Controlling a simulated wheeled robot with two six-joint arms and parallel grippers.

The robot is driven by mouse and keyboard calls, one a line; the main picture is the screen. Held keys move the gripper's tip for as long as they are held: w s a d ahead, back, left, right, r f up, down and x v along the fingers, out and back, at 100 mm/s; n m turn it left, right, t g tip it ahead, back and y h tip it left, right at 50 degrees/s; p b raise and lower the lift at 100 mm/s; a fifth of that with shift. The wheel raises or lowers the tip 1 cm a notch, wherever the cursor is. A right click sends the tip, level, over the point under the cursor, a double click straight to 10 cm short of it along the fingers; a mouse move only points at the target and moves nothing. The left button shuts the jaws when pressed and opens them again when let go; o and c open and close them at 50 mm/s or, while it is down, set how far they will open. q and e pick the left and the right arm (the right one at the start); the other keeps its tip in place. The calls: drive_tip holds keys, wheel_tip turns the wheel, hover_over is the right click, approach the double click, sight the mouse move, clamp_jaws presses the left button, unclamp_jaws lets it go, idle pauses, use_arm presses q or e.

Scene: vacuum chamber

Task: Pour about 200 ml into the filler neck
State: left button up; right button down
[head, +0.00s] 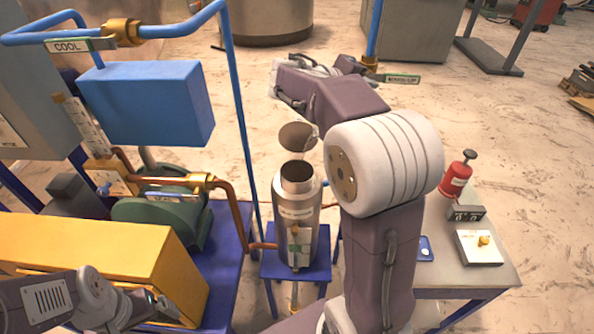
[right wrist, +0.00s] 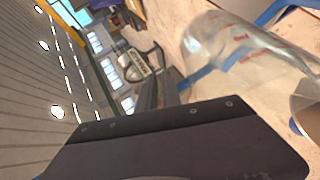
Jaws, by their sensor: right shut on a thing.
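The filler neck (head: 298,172) is the round open top of an upright metal cylinder (head: 297,215) on a blue stand. Its round cap (head: 298,136) stands raised over the opening. My right gripper (head: 285,85) is above and slightly left of the neck, apart from it. In the right wrist view a clear measuring vessel (right wrist: 240,45) with red markings lies tilted beyond the dark gripper finger (right wrist: 170,140). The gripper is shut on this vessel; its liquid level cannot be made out. My left gripper (head: 155,305) is low at the left, its jaws unclear.
Blue pipes (head: 232,110) and a copper pipe (head: 228,210) stand left of the cylinder, near a blue box (head: 145,105) and a yellow housing (head: 110,260).

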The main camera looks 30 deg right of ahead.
drive_tip(key=shift+r, duration=0.15)
drive_tip(key=shift+s+d+f+m+y+p, duration=0.1)
drive_tip(key=shift+s+d+m+y+p, duration=0.1)
drive_tip(key=shift+d+y+p, duration=0.25)
drive_tip(key=shift+s+d+f+m+y+p, duration=0.1)
drive_tip(key=shift+s+d+m+y+p, duration=0.15)
drive_tip(key=shift+d+p, duration=0.35)
drive_tip(key=shift+s+d+f+y, duration=0.1)
drive_tip(key=shift+d+f+y, duration=0.25)
drive_tip(key=shift+f, duration=0.25)
drive_tip(key=shift+d+f+y, duration=0.2)
drive_tip(key=shift+f+y, duration=0.25)
drive_tip(key=shift+f, duration=0.5)
drive_tip(key=shift+d, duration=0.2)
drive_tip(key=shift+s+d+f+y, duration=0.1)
drive_tip(key=shift+f+y, duration=0.2)
drive_tip(key=shift+f+p, duration=0.25)
drive_tip(key=shift+p, duration=0.05)
